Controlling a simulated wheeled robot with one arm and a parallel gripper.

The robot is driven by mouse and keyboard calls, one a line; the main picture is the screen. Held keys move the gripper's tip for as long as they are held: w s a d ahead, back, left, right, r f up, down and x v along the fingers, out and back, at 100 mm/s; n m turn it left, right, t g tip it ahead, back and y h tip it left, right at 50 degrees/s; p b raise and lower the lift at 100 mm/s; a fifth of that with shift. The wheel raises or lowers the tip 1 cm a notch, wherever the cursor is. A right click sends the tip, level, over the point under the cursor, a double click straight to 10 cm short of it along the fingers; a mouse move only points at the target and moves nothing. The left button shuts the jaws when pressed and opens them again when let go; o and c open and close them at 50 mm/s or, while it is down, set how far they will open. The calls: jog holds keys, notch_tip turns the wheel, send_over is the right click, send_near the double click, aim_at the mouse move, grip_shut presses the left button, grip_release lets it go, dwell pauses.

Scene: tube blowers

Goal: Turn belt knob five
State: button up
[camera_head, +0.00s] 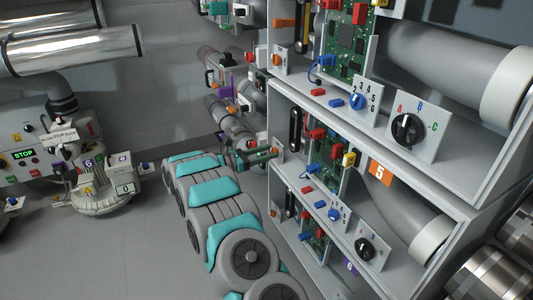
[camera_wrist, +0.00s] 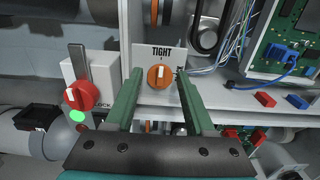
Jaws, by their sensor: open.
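The belt knob (camera_wrist: 159,77) is a round orange knob with a white pointer mark, on a white plate (camera_wrist: 153,53) lettered TIGHT, in the wrist view. My gripper (camera_wrist: 159,72) is open, with its two green fingers on either side of the knob in the picture. The pointer is near upright. I see no finger touching the knob, and how far the tips reach past it is unclear. In the head view my gripper (camera_head: 272,152) reaches the left end of a shelf bay with an orange tag 5 (camera_head: 380,172). The knob there is small and partly hidden.
A red lever knob (camera_wrist: 81,97) on a white box stands left of my gripper. A black belt loop (camera_wrist: 208,25), wires and a green circuit board (camera_wrist: 285,40) lie to the right. Black dials (camera_head: 407,129) sit on the shelves. Open floor (camera_head: 130,245) lies left of my arm.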

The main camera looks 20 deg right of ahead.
grip_shut()
jog(key=shift+f+m+b, duration=0.1)
jog(key=shift+m+b, duration=0.2)
dwell(0.3)
jog(key=shift+s+f+m+b, duration=0.15)
jog(key=shift+m+b, duration=3.85)
jog(key=shift+m, duration=0.3)
jog(key=shift+s+f+m+b, duration=0.1)
jog(key=shift+s+m+b, duration=0.05)
jog(key=shift+m+b, duration=4)
jog(key=shift+m, duration=0.35)
